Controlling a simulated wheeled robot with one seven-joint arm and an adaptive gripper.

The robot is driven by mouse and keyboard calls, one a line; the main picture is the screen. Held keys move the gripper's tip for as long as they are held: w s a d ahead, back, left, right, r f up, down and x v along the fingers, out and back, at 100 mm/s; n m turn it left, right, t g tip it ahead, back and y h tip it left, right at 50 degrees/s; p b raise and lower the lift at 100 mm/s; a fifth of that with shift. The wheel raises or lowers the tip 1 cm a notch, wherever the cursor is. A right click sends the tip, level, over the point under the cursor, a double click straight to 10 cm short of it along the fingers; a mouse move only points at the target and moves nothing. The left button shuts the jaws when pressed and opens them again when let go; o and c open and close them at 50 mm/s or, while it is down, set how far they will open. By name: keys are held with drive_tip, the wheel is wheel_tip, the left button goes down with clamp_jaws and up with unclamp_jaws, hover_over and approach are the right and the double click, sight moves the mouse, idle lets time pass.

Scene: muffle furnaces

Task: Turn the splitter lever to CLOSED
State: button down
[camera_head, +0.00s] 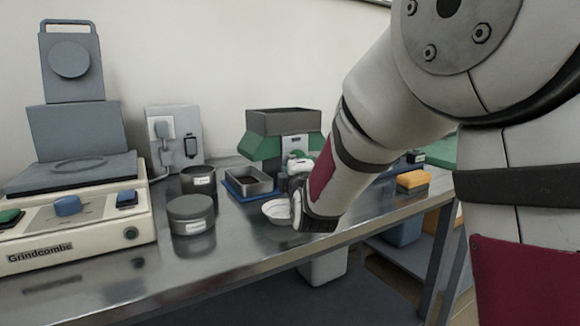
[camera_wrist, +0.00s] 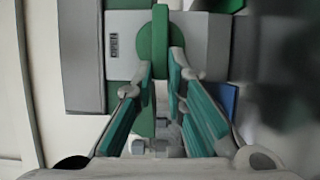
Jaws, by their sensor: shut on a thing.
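The splitter (camera_head: 265,145) stands on the bench in the head view, with green sloping sides, a dark grey hopper (camera_head: 282,121) on top and a light front panel. In the wrist view the green lever (camera_wrist: 160,38) runs up the picture across the light panel (camera_wrist: 195,48). A small dark label (camera_wrist: 114,44) beside it appears to read OPEN. My gripper (camera_wrist: 161,72) has its two teal-padded fingers on either side of the lever, shut on it.
A blue tray with a metal pan (camera_head: 252,186), a lidded grey tin (camera_head: 190,213) and a white dish (camera_head: 277,210) sit close by. The Grindcombe machine (camera_head: 75,225) fills the left. The bench front (camera_head: 250,250) is clear.

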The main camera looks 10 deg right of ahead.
drive_tip(key=c, duration=1.6)
unclamp_jaws()
drive_tip(key=shift+f, duration=0.1)
drive_tip(key=shift+s, duration=0.1)
drive_tip(key=s, duration=0.7)
drive_tip(key=s+a, duration=0.1)
drive_tip(key=s, duration=0.3)
drive_tip(key=shift+s, duration=0.35)
